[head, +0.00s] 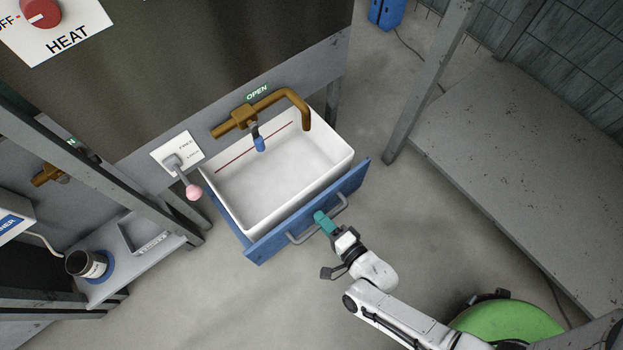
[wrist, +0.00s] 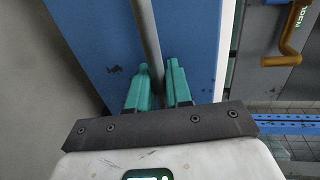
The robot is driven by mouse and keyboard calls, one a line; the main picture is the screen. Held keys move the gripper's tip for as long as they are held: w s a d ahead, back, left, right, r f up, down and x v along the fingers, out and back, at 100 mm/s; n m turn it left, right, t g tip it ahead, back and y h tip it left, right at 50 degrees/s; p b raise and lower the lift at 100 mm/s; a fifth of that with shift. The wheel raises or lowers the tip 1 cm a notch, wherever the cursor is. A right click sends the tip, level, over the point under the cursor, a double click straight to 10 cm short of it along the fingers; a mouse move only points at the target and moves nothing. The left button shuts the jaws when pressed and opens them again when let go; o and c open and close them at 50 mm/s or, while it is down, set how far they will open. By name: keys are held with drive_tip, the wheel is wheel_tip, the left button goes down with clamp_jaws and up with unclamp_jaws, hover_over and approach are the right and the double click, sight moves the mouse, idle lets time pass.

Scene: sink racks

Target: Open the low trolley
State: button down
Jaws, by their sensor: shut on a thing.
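The low trolley is a white tub (head: 285,170) with a blue front panel (head: 262,246), and it stands out from under the grey unit in the head view. A grey bar handle (head: 301,238) runs along the blue front. My gripper (head: 322,220) is at the handle, with its teal fingers on either side of the bar. In the wrist view the teal fingers (wrist: 160,88) are closed around the grey handle bar (wrist: 147,40), against the blue panel (wrist: 190,45). The tub looks empty inside. Its back end is partly hidden by the brass tap.
A brass tap (head: 270,105) hangs over the tub. A lever with a pink knob (head: 194,193) juts out at its left. A grey post (head: 425,90) and low platform (head: 530,150) stand at right. A shelf with a dark can (head: 80,263) is at left.

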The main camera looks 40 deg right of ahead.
drive_tip(key=shift+s, duration=0.7)
drive_tip(key=c, duration=1.2)
unclamp_jaws()
